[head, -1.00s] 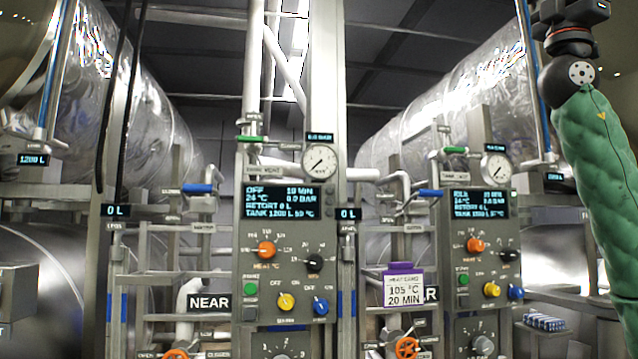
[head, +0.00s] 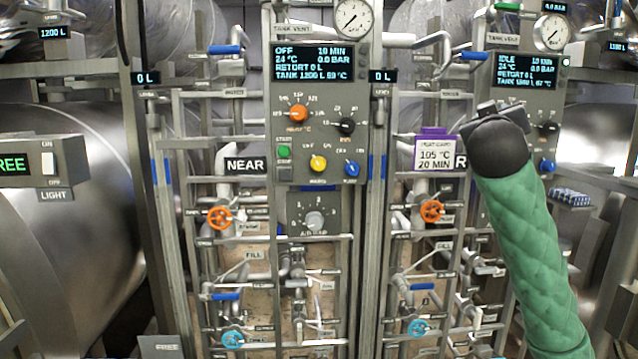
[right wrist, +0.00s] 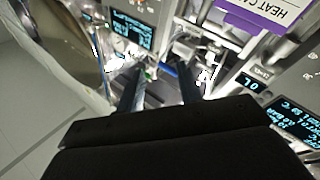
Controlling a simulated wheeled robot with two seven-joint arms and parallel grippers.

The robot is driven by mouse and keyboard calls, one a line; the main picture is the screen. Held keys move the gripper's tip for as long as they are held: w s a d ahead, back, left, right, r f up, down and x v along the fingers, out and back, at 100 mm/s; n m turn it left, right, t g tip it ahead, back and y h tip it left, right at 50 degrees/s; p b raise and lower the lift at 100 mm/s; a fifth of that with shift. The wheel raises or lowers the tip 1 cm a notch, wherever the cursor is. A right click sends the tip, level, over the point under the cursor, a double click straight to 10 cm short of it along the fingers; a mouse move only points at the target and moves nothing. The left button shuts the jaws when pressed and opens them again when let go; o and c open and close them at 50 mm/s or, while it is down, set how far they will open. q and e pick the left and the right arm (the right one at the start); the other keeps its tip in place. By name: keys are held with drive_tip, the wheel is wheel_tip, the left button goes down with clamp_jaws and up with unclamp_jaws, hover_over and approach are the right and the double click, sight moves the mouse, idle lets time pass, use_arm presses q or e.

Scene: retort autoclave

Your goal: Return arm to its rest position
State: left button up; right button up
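My right arm, in a green quilted sleeve, rises from the lower right of the head view. Its black right gripper (head: 492,110) is in front of the right-hand control panel (head: 521,90) and covers part of it. In the right wrist view two dark fingers of the right gripper (right wrist: 160,82) stand apart with nothing seen between them. My left arm and gripper are not in view.
The near control panel (head: 320,110) stands centre. A purple-topped heat card (head: 436,152) hangs just left of my right gripper. Orange handwheels (head: 220,216), blue handwheels (head: 232,339) and pipes fill the lower middle. A large steel vessel (head: 70,225) is at left.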

drive_tip(key=s+a+f+n+g+y, duration=0.1)
drive_tip(key=s+a+f+g+y, duration=0.3)
drive_tip(key=f, duration=1)
drive_tip(key=s+a+f+n+g+y+p, duration=0.15)
drive_tip(key=a+f, duration=0.45)
drive_tip(key=f, duration=0.8)
drive_tip(key=s+a+f+n+g+y, duration=0.2)
drive_tip(key=a+f+y, duration=0.25)
drive_tip(key=f, duration=1.05)
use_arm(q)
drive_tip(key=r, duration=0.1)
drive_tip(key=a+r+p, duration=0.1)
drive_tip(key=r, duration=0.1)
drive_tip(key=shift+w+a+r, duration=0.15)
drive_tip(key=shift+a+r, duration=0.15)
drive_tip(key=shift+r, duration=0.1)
use_arm(e)
drive_tip(key=s+a+f+g, duration=0.2)
drive_tip(key=s+f+g, duration=0.1)
drive_tip(key=s+f, duration=0.8)
drive_tip(key=s+a+f+m+g, duration=0.1)
drive_tip(key=s+a+f+g, duration=0.1)
drive_tip(key=s+f, duration=0.9)
drive_tip(key=s+a+f+g, duration=0.2)
drive_tip(key=s+f+g, duration=0.2)
drive_tip(key=s+f, duration=0.7)
drive_tip(key=s, duration=0.3)
drive_tip(key=shift+s+a+f+m+y, duration=0.2)
drive_tip(key=shift+s+a+m+y, duration=0.05)
drive_tip(key=shift+m+y, duration=0.15)
